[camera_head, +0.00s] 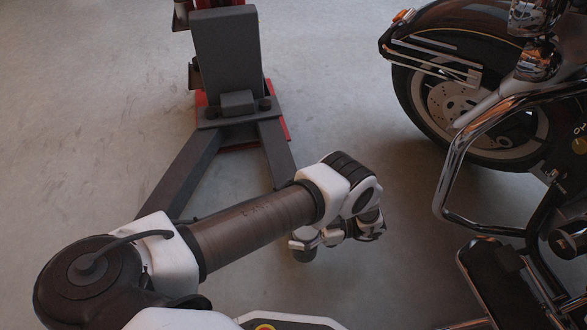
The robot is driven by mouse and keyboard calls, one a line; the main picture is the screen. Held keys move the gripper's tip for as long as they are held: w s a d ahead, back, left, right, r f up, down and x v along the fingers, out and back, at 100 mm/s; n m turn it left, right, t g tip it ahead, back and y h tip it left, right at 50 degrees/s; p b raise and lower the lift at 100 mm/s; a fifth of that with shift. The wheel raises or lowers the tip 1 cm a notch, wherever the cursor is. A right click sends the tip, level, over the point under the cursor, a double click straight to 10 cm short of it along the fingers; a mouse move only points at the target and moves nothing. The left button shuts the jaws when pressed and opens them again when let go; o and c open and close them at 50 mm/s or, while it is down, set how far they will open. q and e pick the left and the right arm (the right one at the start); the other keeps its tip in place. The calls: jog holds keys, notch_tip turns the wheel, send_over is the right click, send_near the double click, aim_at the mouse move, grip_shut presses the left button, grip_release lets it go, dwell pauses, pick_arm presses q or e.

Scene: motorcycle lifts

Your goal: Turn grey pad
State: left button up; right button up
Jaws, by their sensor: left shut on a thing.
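My left gripper (318,238) is at the end of my left arm, which reaches in from the lower left. It points down and is shut on what appears to be the grey pad (303,254), a small dark rounded piece at the fingertips. The pad is mostly hidden by the gripper, so its turn angle cannot be told. A dark grey lift arm (277,155) runs from the lift post toward it and passes behind my arm. My right gripper is not in view.
The grey lift post (228,60) with its red base (284,128) stands at the back. A second lift leg (185,175) spreads left. A motorcycle (460,60) with a chrome crash bar (443,180) stands close on the right. The floor (80,110) at left is clear.

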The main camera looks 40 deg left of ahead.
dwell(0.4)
pick_arm(q)
jog(key=o, duration=1.1)
jog(key=shift+f, duration=0.1)
jog(key=shift+c, duration=0.2)
notch_tip(320, 180, up, 10)
jog(key=shift+r, duration=0.1)
